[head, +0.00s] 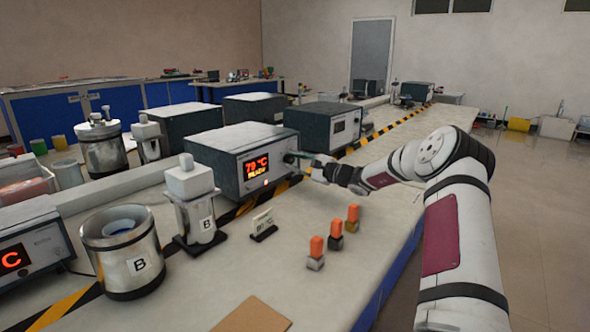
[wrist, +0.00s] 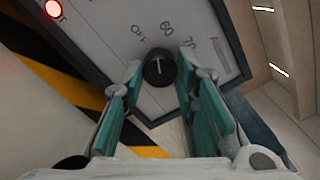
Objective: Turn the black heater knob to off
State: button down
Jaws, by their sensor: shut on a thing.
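In the head view my gripper (head: 301,161) is at the right of the heater front and hides most of the knob.
A red lamp (wrist: 54,8) is lit on the panel. A small sign (head: 263,226) and several orange-topped pieces (head: 336,242) stand on the bench before the heater. A bottle marked B (head: 198,206) and a metal vessel (head: 122,262) stand at left.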

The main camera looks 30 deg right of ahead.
jog(key=n+b, duration=0.3)
jog(key=b, duration=0.1)
jog(key=shift+f+n+b, duration=0.1)
jog(key=shift+n+b, duration=0.2)
jog(key=shift+n, duration=0.1)
jog(key=shift+n+b, duration=0.6)
jog(key=shift+b, duration=0.15)
jog(key=c, duration=1.2)
grip_release()
jog(key=shift+c, duration=0.2)
jog(key=v, duration=1.2)
